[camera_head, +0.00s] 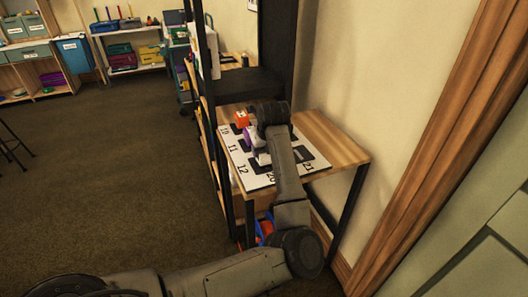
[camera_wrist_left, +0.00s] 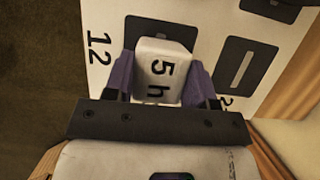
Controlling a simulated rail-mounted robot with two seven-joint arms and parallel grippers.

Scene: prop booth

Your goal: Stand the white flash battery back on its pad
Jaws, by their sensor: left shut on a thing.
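The white flash battery (camera_wrist_left: 160,66), marked "5 h", sits between the purple fingers of my left gripper (camera_wrist_left: 161,82). The gripper is shut on it. In the head view the battery (camera_head: 262,158) shows as a small white patch beside my left gripper (camera_head: 256,148), over the numbered white board (camera_head: 258,182). A dark pad (camera_wrist_left: 134,28) lies partly hidden behind the battery, near the number 12. Another dark pad (camera_wrist_left: 247,65) with a pale slot lies bare to the right. I cannot tell whether the battery touches the board. My right gripper is not in view.
The board lies on a wooden table (camera_head: 336,145) against the wall. Black rack posts (camera_head: 207,100) rise along the table's left side. Open carpet (camera_head: 110,160) lies to the left.

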